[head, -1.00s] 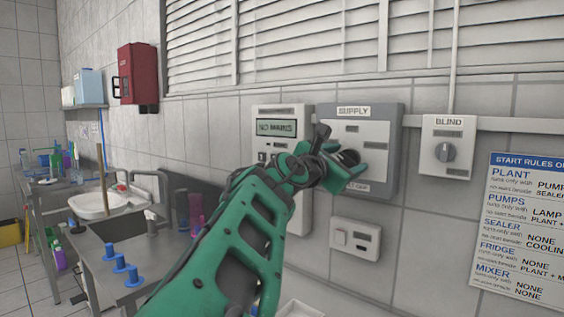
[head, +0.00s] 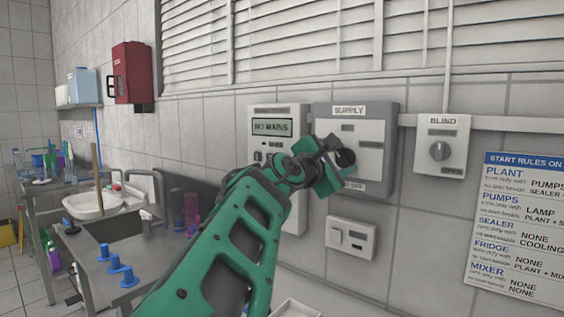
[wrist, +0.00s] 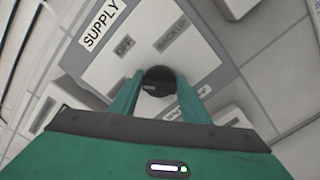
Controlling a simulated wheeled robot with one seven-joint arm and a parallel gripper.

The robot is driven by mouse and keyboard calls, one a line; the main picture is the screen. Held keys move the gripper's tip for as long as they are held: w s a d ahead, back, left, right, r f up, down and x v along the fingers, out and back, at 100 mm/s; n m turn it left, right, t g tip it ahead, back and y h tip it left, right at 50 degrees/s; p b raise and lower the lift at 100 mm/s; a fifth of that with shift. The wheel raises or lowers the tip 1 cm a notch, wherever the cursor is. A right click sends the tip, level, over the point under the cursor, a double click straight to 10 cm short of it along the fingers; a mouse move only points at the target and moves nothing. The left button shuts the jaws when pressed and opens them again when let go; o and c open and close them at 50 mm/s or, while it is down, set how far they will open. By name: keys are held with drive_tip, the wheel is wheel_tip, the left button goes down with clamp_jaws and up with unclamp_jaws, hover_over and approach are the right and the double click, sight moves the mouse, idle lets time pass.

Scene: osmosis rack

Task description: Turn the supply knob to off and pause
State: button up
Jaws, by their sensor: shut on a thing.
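The grey supply box (head: 378,112) is on the wall under a SUPPLY label, and it fills much of the wrist view (wrist: 150,28). Its round black knob (wrist: 160,76) sits between the two green fingers of my gripper (wrist: 158,88). My gripper (head: 336,163) is shut on the knob, turned at an angle in front of the box. OFF (wrist: 124,45) and BACKUP (wrist: 172,36) labels show beyond the knob in the wrist view. The fingers partly hide the knob, and I cannot tell which label it points to.
A panel with a display reading NO MAINS (head: 272,127) is left of the supply box, partly behind my arm. A BLIND knob box (head: 440,146) is to the right, a small switch box (head: 351,238) below, and a rules poster (head: 517,225) far right.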

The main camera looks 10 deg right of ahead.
drive_tip(key=m, duration=0.4)
drive_tip(key=shift+d+f, duration=0.1)
drive_tip(key=shift+f, duration=0.1)
drive_tip(key=shift+s+f+m, duration=0.1)
drive_tip(key=shift+f+m, duration=0.1)
drive_tip(key=shift+m, duration=1.4)
drive_tip(key=o, duration=1)
drive_tip(key=shift+o, duration=0.2)
drive_tip(key=shift+r, duration=0.1)
